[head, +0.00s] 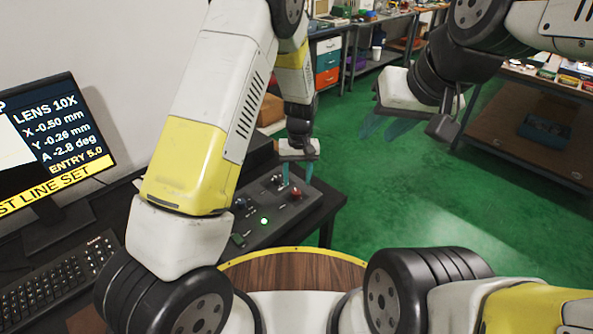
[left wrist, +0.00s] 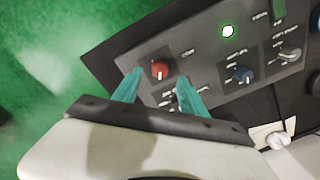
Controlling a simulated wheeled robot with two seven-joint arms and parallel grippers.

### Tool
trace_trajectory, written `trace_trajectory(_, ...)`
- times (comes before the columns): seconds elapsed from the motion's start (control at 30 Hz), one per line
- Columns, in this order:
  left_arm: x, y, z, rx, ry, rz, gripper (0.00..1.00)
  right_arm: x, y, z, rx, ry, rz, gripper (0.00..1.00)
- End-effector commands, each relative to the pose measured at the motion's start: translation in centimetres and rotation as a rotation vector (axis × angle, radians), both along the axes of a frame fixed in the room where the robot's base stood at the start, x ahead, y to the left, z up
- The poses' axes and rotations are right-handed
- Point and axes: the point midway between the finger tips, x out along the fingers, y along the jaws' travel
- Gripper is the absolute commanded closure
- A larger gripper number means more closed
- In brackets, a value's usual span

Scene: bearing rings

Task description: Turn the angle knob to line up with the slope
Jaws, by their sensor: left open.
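A dark control panel (head: 262,212) stands on the desk, with several knobs and a lit green button (left wrist: 228,31). A red knob (left wrist: 160,70) sits near its end; it also shows in the head view (head: 296,193). A blue knob (left wrist: 245,75) and a grey knob (left wrist: 290,54) are further right in the wrist view. The labels are too blurred to read, so I cannot tell which is the angle knob. My left gripper (left wrist: 159,80) is open, its teal fingertips at either side of the red knob; contact is unclear. My right gripper (head: 387,127) hangs open and empty over the floor.
A monitor (head: 50,150) reads LENS 10X, X -0.50 mm, Y -0.26 mm, A -2.8 deg, ENTRY 5.0; its left part is cut off. A keyboard (head: 60,285) lies below it. The green floor (head: 400,205) is clear. A workbench (head: 530,135) stands at right.

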Motion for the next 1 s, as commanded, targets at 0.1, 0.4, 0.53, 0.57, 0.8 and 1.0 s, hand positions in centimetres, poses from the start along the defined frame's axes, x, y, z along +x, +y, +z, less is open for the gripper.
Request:
trace_trajectory(0.1,-0.1,0.1,-2.2,0.002,0.004,0.0,0.5,0.0,0.0,0.0,0.0,0.0,0.0,0.67)
trace_trajectory(0.4,0.0,0.2,-5.0,-0.001,0.001,0.0,0.5,0.0,0.0,0.0,0.0,0.0,0.0,0.67)
trace_trajectory(0.53,0.0,0.2,-5.2,-0.002,-0.001,0.0,0.5,0.0,0.0,0.0,0.0,0.0,0.0,0.67)
trace_trajectory(0.57,0.0,0.2,-5.2,-0.002,-0.001,0.0,0.5,0.0,0.0,0.0,0.0,0.0,0.0,0.67)
trace_trajectory(0.8,0.0,0.2,-5.1,-0.001,-0.001,0.0,0.76,0.0,0.0,0.0,0.0,0.0,0.0,0.67)
trace_trajectory(1.0,0.0,0.2,-5.1,-0.001,-0.001,0.0,1.0,0.0,0.0,0.0,0.0,0.0,0.0,0.67)
